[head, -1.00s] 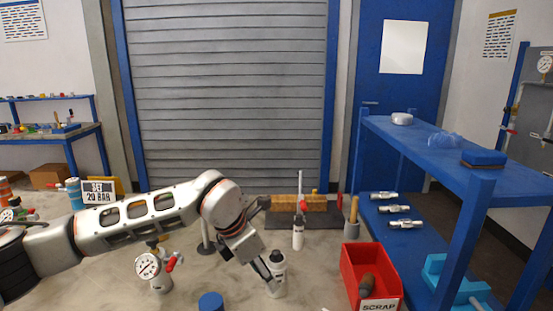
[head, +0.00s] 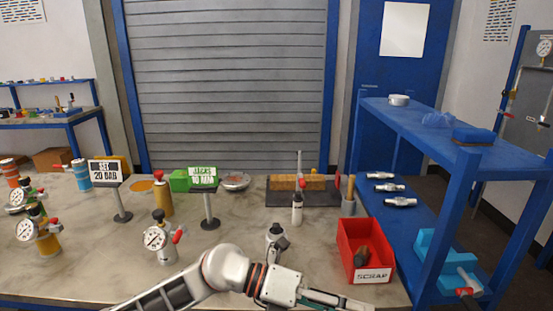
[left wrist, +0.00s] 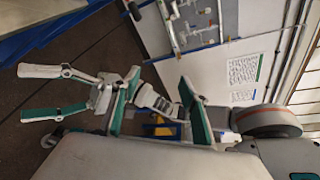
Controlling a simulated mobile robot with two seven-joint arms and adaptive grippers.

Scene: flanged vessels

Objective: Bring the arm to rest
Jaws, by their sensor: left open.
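My left arm reaches in low over the front of the bench in the head view. Its gripper (head: 328,299) is at the bottom edge, partly cut off, near the table's front edge. It holds nothing that I can see. In the left wrist view, its teal-padded fingers (left wrist: 157,100) stand apart with nothing between them. A second pair of spread fingers (left wrist: 40,92), apparently my right gripper, shows at the left of that view and looks empty.
A red scrap bin (head: 347,237) with a dark part in it stands right of my gripper. A gauge vessel (head: 163,250) stands left of my arm. A blue shelf (head: 455,190) bounds the right side.

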